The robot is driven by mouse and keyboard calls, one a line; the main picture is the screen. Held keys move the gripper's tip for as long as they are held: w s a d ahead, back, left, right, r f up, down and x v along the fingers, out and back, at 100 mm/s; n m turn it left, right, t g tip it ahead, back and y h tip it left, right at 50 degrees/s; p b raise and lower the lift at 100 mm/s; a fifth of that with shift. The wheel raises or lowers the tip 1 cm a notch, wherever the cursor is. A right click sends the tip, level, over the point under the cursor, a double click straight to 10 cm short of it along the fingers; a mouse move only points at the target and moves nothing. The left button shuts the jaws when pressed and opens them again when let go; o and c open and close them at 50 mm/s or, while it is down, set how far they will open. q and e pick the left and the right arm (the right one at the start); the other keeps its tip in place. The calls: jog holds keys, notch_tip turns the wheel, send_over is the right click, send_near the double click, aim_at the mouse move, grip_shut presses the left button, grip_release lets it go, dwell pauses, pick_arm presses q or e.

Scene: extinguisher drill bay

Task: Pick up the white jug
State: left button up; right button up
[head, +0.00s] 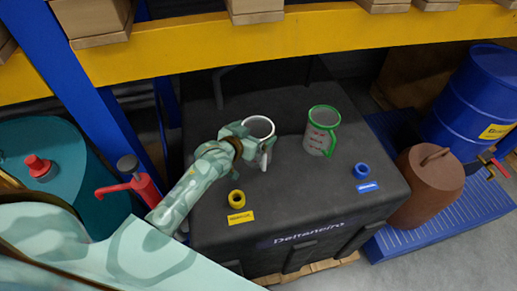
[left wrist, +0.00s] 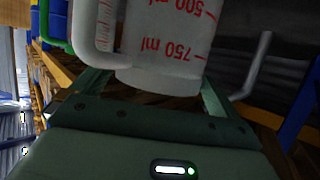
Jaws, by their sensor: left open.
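The white jug (head: 259,126) stands on the black crate (head: 300,188). Its handle points toward the front right in the head view. My left gripper (head: 246,145) is at the near left side of the jug and hides part of its body. In the left wrist view the jug (left wrist: 165,35), with red millilitre marks, sits between the two spread fingers of the gripper (left wrist: 153,80). The gripper is open; whether a finger touches the jug I cannot tell. My right gripper is not in view.
A green-rimmed jug (head: 321,131) stands to the right on the crate. A yellow beam (head: 300,34) crosses behind. A red pump (head: 143,188) is at left.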

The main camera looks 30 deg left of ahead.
pick_arm(q)
jog(key=shift+x, duration=1)
jog(key=shift+s, duration=0.1)
jog(key=shift+c, duration=1.2)
jog(key=c, duration=0.8)
jog(key=shift+r, duration=0.1)
